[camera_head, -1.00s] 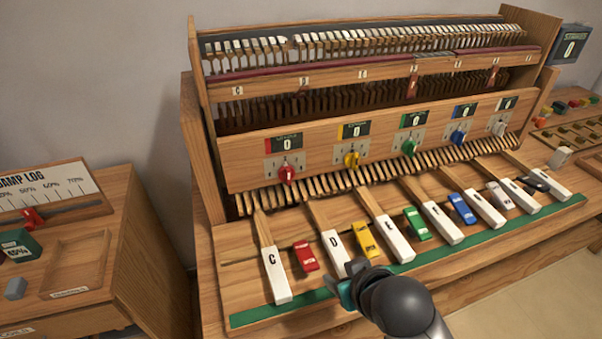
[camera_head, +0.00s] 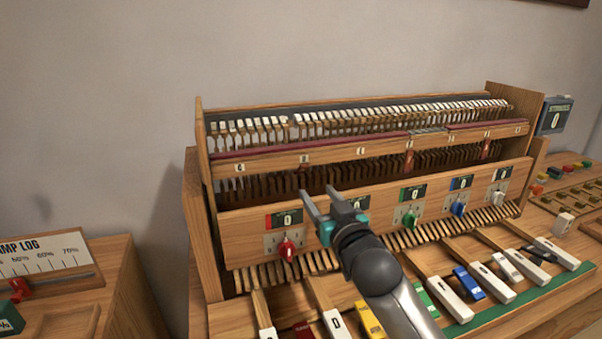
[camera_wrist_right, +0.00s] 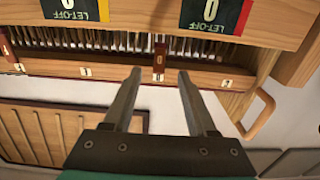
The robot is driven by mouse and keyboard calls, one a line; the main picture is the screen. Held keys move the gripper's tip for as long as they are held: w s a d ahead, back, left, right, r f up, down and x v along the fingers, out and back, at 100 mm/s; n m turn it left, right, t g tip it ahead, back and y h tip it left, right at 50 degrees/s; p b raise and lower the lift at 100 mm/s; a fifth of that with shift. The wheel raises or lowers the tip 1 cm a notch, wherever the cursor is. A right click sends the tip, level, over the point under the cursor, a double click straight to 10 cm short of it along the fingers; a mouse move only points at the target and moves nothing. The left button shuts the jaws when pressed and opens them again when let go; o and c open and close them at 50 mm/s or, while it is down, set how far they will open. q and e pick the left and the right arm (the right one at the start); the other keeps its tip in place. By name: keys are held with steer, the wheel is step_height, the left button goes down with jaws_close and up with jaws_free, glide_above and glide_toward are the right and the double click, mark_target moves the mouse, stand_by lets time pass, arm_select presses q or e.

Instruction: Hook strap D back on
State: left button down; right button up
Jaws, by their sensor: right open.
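My right gripper (camera_head: 318,190) is open and empty in front of the piano action, its two fingers pointing up at the long wooden rail (camera_head: 335,155). In the right wrist view, which shows the piano upside down, the open fingers (camera_wrist_right: 160,72) spread to either side of a narrow dark red strap (camera_wrist_right: 160,52). The strap lies at a rail label that I take to be D (camera_head: 304,158), and I see no contact. Whether its end is hooked cannot be made out. My left gripper is out of view.
Red (camera_head: 287,248), green (camera_head: 409,218) and blue (camera_head: 458,209) knobs sit on the panel below the rail. My right forearm covers part of the panel and keys. A side cabinet (camera_head: 95,285) stands at the left. Other dark red straps (camera_head: 409,158) show along the rail.

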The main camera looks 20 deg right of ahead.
mark_target(301, 171)
steer(key=w, duration=0.4)
steer(key=w+b, duration=0.1)
steer(key=w, duration=0.7)
steer(key=shift+a+b, duration=0.25)
steer(key=shift+b, duration=0.05)
steer(key=shift+s, duration=0.1)
jaws_close()
